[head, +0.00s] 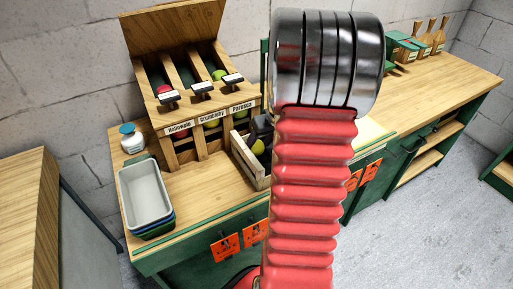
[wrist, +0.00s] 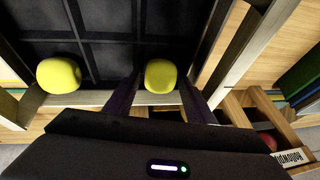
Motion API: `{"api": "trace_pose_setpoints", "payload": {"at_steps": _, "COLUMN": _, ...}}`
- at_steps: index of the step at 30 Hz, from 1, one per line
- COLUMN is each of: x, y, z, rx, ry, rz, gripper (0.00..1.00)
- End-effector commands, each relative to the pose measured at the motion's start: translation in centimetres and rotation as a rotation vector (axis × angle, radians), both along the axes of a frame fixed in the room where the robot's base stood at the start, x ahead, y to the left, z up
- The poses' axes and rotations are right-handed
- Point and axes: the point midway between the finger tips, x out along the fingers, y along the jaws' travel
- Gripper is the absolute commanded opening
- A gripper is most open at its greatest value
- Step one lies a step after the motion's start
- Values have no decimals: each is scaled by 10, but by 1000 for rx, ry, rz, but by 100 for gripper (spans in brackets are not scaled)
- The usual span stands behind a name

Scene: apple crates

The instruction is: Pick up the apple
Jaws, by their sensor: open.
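A yellow-green apple (wrist: 160,75) lies in a wooden crate with a dark gridded bottom, close to one wooden side. My gripper (wrist: 161,84) is open, with one dark finger on each side of this apple in the wrist view. I cannot tell whether the fingers touch it. A second yellow-green apple (wrist: 58,75) lies in the crate to the left, outside the fingers. In the head view, the crate (head: 250,168) stands on the bench, and one apple (head: 258,147) shows inside. My red arm hides the crate's right part.
A dispenser rack (head: 187,97) with labelled compartments stands left of the crate. Stacked trays (head: 145,195) and a white jar with a blue lid (head: 131,139) are further left. Bare bench top lies between the trays and crate.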

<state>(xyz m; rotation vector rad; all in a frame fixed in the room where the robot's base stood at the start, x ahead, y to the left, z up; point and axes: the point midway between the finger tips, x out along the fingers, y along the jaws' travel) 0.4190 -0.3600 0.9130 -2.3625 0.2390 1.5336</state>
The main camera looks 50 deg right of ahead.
Motion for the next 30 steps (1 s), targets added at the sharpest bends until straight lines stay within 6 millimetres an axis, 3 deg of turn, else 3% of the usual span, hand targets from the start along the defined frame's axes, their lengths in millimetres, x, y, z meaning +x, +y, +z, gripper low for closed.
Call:
{"api": "trace_pose_setpoints", "payload": {"at_steps": 5, "x": 6, "y": 1, "z": -12, "rx": 0, "ry": 0, "rz": 0, "gripper": 50}}
{"api": "trace_pose_setpoints", "payload": {"at_steps": 21, "x": 6, "y": 1, "z": -13, "rx": 0, "ry": 0, "rz": 1, "gripper": 50}}
{"api": "trace_pose_setpoints", "payload": {"at_steps": 30, "x": 6, "y": 1, "z": -13, "rx": 0, "ry": 0, "rz": 1, "gripper": 29}}
